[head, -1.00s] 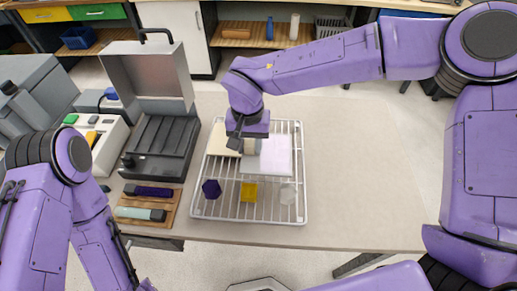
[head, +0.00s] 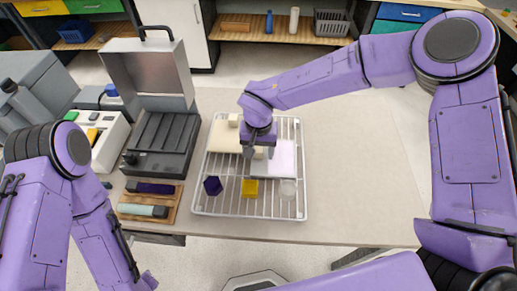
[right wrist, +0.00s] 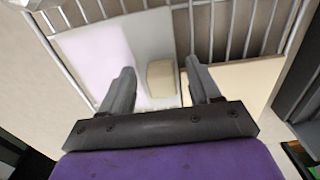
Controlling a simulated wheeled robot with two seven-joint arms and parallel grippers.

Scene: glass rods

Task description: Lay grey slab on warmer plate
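A cream plate (head: 223,138) and a pale lilac-white plate (head: 285,158) lie side by side on a wire rack (head: 225,207). A small cream block (head: 234,120) sits at the back of the cream plate. A second beige block (head: 258,153) is by my right gripper (head: 257,154). In the right wrist view this block (right wrist: 160,78) rests on the pale plate (right wrist: 110,50), between the open fingers (right wrist: 160,85), with gaps on both sides. My left gripper is out of view.
A dark purple piece (head: 212,185), a yellow cube (head: 249,189) and a clear piece (head: 288,188) stand along the rack's front. An open-lidded box (head: 160,140) stands left of the rack. The table's right side is clear.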

